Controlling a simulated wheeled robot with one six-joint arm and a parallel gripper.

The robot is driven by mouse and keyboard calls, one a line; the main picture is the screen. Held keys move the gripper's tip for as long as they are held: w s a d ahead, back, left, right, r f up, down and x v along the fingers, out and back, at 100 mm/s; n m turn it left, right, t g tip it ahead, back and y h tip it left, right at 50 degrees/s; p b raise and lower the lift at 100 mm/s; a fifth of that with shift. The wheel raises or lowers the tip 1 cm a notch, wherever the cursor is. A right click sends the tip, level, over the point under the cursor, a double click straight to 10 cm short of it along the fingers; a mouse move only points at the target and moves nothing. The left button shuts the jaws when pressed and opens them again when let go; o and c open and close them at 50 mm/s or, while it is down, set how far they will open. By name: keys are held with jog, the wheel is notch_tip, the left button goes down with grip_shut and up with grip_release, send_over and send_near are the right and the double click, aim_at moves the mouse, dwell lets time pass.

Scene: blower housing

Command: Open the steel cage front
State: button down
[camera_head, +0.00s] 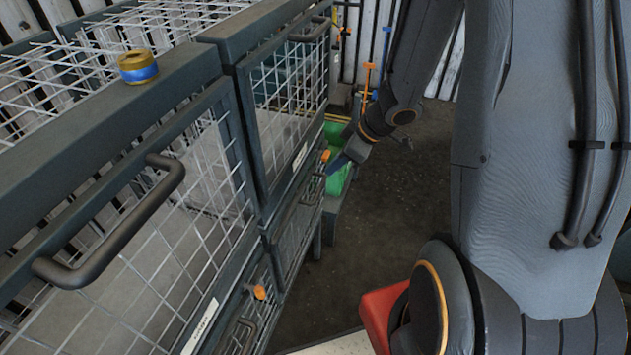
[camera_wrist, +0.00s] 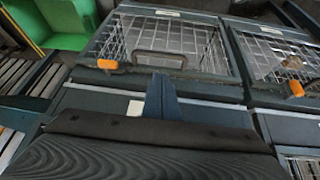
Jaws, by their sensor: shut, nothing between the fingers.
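The steel cage front (camera_wrist: 200,45) is a dark-framed wire mesh panel with a dark bar handle (camera_wrist: 158,58) and an orange latch (camera_wrist: 107,64) at its edge. In the head view this far lower front (camera_head: 291,238) is seen at a steep angle, with its orange latch (camera_head: 326,155) beside my gripper (camera_head: 338,165). I see no clear gap around the front, but cannot tell whether it is fully closed. My gripper also shows in the wrist view (camera_wrist: 161,92), with its fingers together and empty, just short of the handle and apparently apart from it.
A nearer cage has a large handle (camera_head: 115,235); another orange latch (camera_head: 259,292) is below. A yellow and blue tape roll (camera_head: 138,67) lies on the top frame. A green object (camera_wrist: 55,22) stands beyond the cages. Open floor (camera_head: 415,185) lies right of them.

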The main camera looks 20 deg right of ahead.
jog(key=s+a+b+x, duration=0.1)
jog(key=x, duration=0.9)
jog(key=shift+s+n+y, duration=0.2)
jog(key=shift+n+y, duration=0.1)
